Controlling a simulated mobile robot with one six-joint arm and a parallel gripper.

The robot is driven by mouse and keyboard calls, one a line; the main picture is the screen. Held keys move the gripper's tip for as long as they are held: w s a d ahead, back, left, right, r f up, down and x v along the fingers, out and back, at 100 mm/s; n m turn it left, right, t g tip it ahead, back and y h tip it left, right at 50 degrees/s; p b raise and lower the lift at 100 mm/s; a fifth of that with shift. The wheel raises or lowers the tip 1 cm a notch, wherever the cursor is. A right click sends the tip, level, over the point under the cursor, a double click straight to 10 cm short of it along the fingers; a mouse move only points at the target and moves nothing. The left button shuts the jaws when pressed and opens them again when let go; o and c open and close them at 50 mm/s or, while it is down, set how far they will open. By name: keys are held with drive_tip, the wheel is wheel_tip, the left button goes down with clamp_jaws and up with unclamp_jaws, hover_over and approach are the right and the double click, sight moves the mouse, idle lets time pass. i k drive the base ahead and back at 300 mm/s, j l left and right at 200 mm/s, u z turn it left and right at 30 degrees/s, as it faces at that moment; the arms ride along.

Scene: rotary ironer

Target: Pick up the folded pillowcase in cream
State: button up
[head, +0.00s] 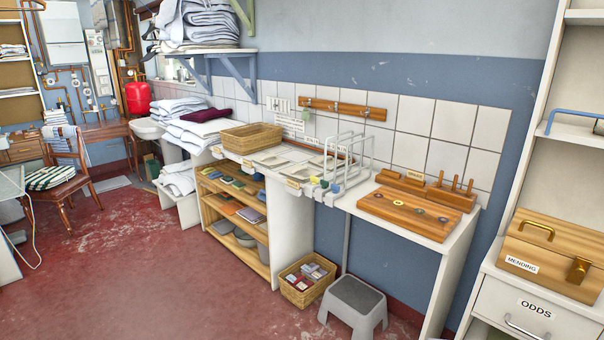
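I cannot make out a folded pillowcase in cream for certain. Stacks of folded white linen (190,132) lie at the left end of the counter, with a dark maroon folded cloth (206,115) on top. More folded white linen (196,28) is piled on the high wall shelf. My gripper is not in view.
A wicker basket (250,136) and a wire rack (345,160) stand on the counter. A grey step stool (354,303) and a low basket (305,280) stand on the floor beneath. A wooden chair (66,170) is at left. The red floor (150,270) in front is clear.

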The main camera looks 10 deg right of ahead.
sight(301, 172)
drive_tip(key=i, duration=0.55)
drive_tip(key=i+u, duration=0.1)
drive_tip(key=i, duration=0.5)
drive_tip(key=i+l+u, duration=0.1)
drive_tip(key=i, duration=0.45)
drive_tip(key=i+l, duration=0.15)
drive_tip(key=i, duration=0.4)
drive_tip(key=i+l+u, duration=0.1)
drive_tip(key=i, duration=0.5)
drive_tip(key=i+l, duration=0.2)
drive_tip(key=i, duration=0.35)
drive_tip(key=j+u, duration=0.05)
